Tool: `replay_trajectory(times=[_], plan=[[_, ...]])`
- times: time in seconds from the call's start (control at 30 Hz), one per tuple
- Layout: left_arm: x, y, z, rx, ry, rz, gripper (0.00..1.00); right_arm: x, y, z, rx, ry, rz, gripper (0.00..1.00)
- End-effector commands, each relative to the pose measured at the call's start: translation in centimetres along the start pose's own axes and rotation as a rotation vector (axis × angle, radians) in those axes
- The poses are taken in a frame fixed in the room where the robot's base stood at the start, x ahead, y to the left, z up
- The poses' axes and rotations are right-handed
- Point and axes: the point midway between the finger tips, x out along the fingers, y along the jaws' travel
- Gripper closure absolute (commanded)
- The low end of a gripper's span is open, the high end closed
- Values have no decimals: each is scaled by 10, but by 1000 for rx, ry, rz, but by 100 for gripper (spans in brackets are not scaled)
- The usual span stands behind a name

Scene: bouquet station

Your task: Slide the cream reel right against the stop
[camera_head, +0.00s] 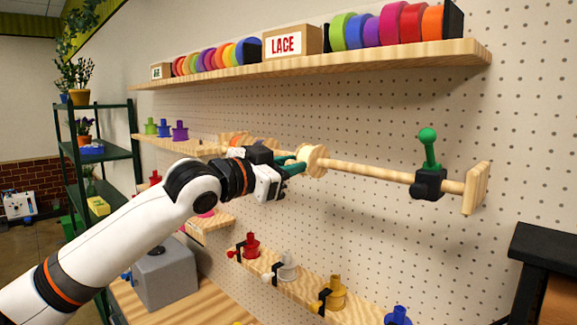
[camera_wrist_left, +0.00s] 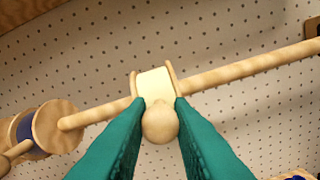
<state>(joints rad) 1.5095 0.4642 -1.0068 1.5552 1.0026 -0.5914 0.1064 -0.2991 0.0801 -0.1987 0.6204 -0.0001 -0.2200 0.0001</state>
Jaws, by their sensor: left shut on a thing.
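The cream reel (camera_head: 313,159) has pale wooden flanges and sits on a horizontal wooden rod (camera_head: 365,172) in front of the pegboard. It also shows in the left wrist view (camera_wrist_left: 154,82). My left gripper (camera_head: 297,166) has its teal fingers shut on it, with a round wooden knob (camera_wrist_left: 160,123) between the fingertips. The stop (camera_head: 428,184), a black clamp with a green ball-topped handle, sits on the rod to the right, well apart from the reel. My right gripper is not in view.
Bare rod lies between reel and stop. A wooden end block (camera_head: 477,188) closes the rod. Another reel with a blue band (camera_wrist_left: 50,128) is on the rod to the left. A ribbon shelf (camera_head: 330,66) hangs above; a shelf with colored spools (camera_head: 300,290) runs below.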

Motion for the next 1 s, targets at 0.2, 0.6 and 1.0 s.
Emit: replay_trajectory(times=[0.2,0.6,1.0], plan=[[0,-22,3,2,-2,-3,100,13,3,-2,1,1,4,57],[0,-121,35,0,-2,-5,100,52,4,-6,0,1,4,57],[0,-182,58,-1,2,-1,100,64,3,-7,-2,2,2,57]])
